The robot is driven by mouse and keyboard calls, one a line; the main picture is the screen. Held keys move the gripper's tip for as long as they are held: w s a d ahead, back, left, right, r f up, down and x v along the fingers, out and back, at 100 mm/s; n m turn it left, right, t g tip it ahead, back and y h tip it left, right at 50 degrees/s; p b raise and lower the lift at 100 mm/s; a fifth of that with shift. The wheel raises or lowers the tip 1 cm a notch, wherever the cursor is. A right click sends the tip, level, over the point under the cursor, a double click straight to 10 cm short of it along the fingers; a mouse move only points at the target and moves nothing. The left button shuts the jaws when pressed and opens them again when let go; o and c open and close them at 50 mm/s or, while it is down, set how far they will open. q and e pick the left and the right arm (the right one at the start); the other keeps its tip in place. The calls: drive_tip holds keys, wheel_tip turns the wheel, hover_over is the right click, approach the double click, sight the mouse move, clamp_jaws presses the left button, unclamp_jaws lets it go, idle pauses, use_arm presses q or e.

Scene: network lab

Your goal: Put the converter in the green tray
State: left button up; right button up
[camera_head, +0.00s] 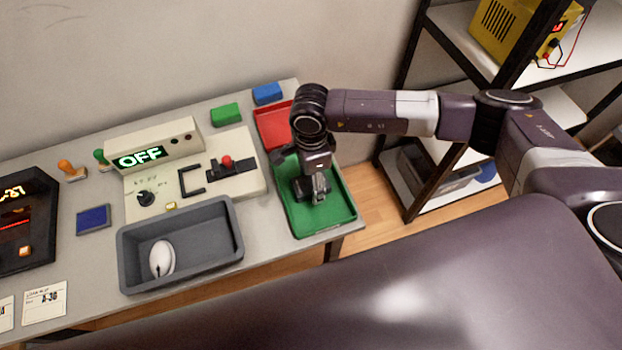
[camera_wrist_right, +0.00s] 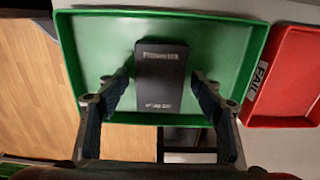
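The converter, a small black box (camera_wrist_right: 161,74), lies on the floor of the green tray (camera_wrist_right: 95,40) in the right wrist view. The green tray also shows in the head view (camera_head: 335,218), at the right end of the table. My right gripper (camera_head: 317,192) points down over this tray. In the wrist view its two fingers stand apart, one on each side of the converter, with small gaps between. In the head view the gripper largely hides the converter. My left gripper is not in view.
A red tray (camera_wrist_right: 288,75) marked FAIL adjoins the green one. A grey bin (camera_head: 215,258) with a white mouse (camera_head: 162,258) stands left of it. A control panel reading OFF (camera_head: 140,157) is behind the bin. A shelf (camera_head: 420,170) stands at the right.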

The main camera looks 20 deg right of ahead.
sight(311, 183)
drive_tip(key=shift+r, duration=0.2)
drive_tip(key=shift+w+r, duration=0.1)
drive_tip(key=shift+r, duration=0.25)
wheel_tip(311, 183, up, 11)
drive_tip(key=b, duration=0.2)
drive_tip(key=shift+b, duration=0.4)
drive_tip(key=shift+r, duration=0.1)
